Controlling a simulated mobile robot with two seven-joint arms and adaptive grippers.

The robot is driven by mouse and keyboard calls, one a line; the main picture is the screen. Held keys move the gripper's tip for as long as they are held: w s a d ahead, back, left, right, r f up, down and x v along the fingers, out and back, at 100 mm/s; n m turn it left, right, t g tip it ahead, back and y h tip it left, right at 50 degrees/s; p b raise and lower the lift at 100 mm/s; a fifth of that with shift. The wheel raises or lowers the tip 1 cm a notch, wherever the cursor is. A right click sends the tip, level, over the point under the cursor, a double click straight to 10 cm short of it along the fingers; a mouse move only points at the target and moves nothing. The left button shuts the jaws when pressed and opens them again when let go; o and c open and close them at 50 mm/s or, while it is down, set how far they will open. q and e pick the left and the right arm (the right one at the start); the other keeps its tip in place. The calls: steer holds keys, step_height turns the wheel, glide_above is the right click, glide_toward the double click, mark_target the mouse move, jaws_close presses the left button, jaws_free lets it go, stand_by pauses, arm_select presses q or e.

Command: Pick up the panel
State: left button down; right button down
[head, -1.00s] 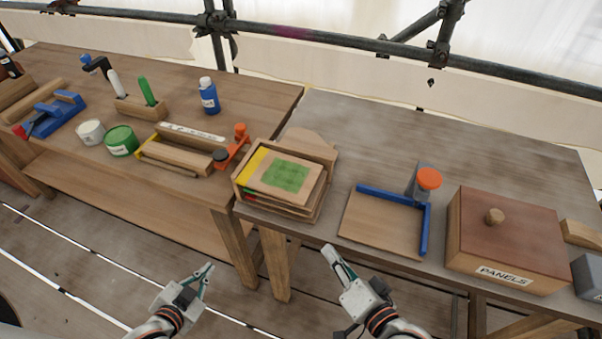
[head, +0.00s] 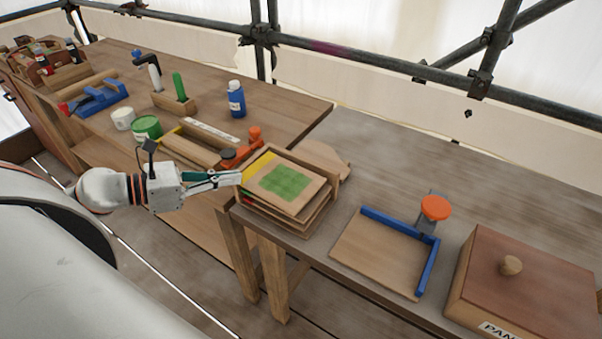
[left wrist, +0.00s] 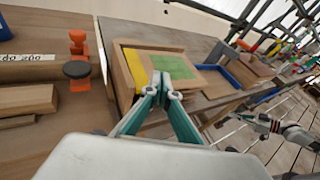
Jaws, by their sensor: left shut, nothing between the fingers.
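A stack of thin wooden panels lies in an open-fronted wooden tray (head: 332,176) on the near left of the grey table. The top panel (head: 307,196) bears a green square and a yellow strip. My left gripper (head: 240,178) is shut and empty at the left edge of the tray. In the left wrist view its closed fingertips (left wrist: 162,78) appear in front of the top panel (left wrist: 180,68); contact cannot be told. My right gripper (left wrist: 272,124) shows small and indistinct at the right of the left wrist view.
A board with a blue corner fence (head: 425,265) and an orange-knobbed clamp (head: 435,208) lies right of the tray. A lidded wooden box (head: 535,270) stands farther right. The brown bench holds an orange clamp (head: 253,136), wood blocks and a blue bottle (head: 236,98).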

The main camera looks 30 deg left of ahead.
arm_select(q)
steer(key=m, duration=0.1)
steer(key=m+g, duration=0.1)
glide_toward(295, 174)
steer(key=shift+w, duration=0.5)
steer(key=shift+w+d+p, duration=0.3)
steer(key=shift+w+d, duration=0.6)
steer(key=shift+w, duration=0.2)
steer(key=shift+w+d+p, duration=0.3)
steer(key=shift+w+d, duration=0.6)
steer(key=shift+w, duration=0.2)
steer(key=shift+f, duration=0.85)
steer(key=shift+s+f, duration=0.2)
arm_select(e)
steer(key=shift+d+r, duration=0.35)
steer(key=shift+d, duration=0.1)
